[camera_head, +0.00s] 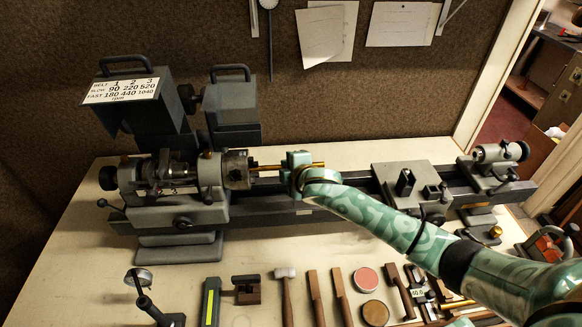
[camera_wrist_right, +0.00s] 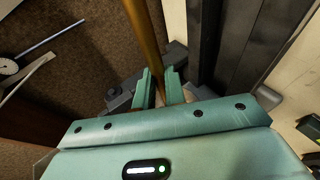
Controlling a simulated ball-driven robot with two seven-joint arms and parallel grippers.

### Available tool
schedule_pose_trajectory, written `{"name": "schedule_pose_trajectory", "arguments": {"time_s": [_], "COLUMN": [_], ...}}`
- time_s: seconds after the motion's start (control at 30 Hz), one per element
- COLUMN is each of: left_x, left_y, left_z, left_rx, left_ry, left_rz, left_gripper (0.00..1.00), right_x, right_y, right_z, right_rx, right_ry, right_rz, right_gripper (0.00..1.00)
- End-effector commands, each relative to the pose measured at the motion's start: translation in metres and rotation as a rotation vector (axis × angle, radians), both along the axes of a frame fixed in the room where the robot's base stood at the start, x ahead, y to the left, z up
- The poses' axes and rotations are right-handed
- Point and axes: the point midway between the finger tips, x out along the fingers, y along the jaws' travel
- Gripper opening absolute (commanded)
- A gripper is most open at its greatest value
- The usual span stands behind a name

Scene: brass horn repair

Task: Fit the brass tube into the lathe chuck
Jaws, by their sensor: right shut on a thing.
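The brass tube (camera_head: 268,168) lies roughly level in the head view, its left end at the face of the steel lathe chuck (camera_head: 236,169). I cannot tell whether that end is inside the chuck or only touching it. My right gripper (camera_head: 297,170) is shut on the tube to the right of the chuck, and a short piece of tube sticks out to its right. In the right wrist view the tube (camera_wrist_right: 146,40) runs from the top edge down between the two green fingers (camera_wrist_right: 159,90). My left gripper is not in view.
The tool carriage (camera_head: 405,180) and tailstock (camera_head: 492,165) sit on the lathe bed to the right. My right arm crosses above the bench's right front. A hammer (camera_head: 285,275), a red round tin (camera_head: 366,279) and several other tools lie along the front.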

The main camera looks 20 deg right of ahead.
Motion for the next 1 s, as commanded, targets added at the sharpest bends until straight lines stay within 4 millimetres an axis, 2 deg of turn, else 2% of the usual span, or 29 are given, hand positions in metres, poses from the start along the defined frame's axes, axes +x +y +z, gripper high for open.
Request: {"name": "schedule_pose_trajectory", "arguments": {"time_s": [0.47, 0.5, 0.6, 0.87, 1.0], "left_x": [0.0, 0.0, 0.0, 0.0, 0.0], "left_y": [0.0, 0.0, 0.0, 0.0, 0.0], "left_z": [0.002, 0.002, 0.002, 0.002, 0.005], "left_rx": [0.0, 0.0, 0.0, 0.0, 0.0], "left_ry": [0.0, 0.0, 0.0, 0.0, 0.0], "left_rz": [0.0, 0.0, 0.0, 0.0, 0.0], "left_gripper": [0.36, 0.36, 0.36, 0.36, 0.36], "right_x": [0.004, 0.004, 0.004, 0.003, -0.006], "right_y": [0.014, 0.014, 0.014, 0.014, 0.013], "right_z": [0.001, 0.0, 0.0, 0.0, 0.006], "right_rx": [0.0, -0.001, -0.001, -0.001, 0.0], "right_ry": [-0.001, -0.001, -0.001, 0.0, 0.001], "right_rz": [0.0, 0.0, 0.0, 0.0, 0.001], "right_gripper": [0.0, 0.15, 0.37, 0.37, 0.37]}}
